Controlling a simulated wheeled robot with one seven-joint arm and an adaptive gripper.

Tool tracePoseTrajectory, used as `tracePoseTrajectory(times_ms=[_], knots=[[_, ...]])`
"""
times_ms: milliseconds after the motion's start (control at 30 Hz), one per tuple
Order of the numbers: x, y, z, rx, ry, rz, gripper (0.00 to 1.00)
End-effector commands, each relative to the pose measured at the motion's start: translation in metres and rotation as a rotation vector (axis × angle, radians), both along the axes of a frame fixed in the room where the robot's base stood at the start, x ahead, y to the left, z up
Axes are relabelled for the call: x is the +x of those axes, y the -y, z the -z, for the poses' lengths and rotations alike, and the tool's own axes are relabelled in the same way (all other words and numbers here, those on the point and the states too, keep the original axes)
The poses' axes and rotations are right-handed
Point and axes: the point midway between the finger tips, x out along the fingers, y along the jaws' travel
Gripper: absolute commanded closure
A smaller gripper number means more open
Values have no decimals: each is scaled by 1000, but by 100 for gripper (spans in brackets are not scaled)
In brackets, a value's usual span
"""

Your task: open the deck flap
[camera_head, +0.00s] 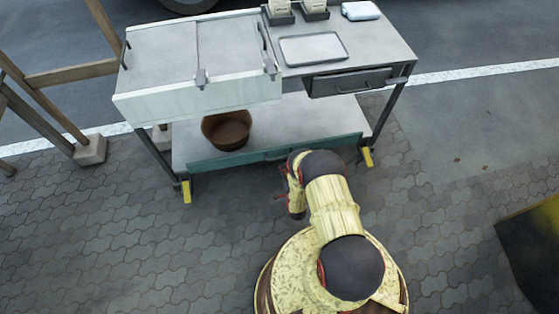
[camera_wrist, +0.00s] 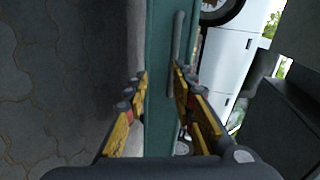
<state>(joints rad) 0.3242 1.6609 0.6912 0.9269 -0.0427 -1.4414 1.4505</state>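A long teal panel (camera_head: 225,162) runs along the front edge of the cart's lower shelf; it appears to be the deck flap and stands upright. In the wrist view the teal panel (camera_wrist: 158,125) runs vertically through the middle, with a grey bar handle (camera_wrist: 177,45) on its right side. My gripper (camera_wrist: 159,82) is open, its yellow-padded fingers apart on either side of the panel in the picture. I cannot tell whether a finger touches the handle. In the head view my arm hides part of the panel and most of the gripper.
The cart carries a white box (camera_head: 190,100) with latches, a grey drawer (camera_head: 348,82) and a tray (camera_head: 313,48). A brown pot (camera_head: 227,130) stands on the lower shelf (camera_head: 290,125). A wooden frame (camera_head: 75,74) is at left. The paving in front is mostly clear.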

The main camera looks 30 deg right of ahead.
Motion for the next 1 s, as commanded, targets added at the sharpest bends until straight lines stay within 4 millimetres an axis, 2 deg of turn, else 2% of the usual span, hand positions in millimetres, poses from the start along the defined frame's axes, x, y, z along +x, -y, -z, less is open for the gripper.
tracePoseTrajectory(times_ms=[67, 133, 267, 700, 1000], knots=[[2, 1, -14, 45, 71, 16, 75], [4, 1, -17, 75, 91, 24, 75], [12, 3, -14, 90, 94, 27, 75], [68, 19, 0, 89, 90, 26, 75], [77, 22, 0, 89, 89, 26, 75]])
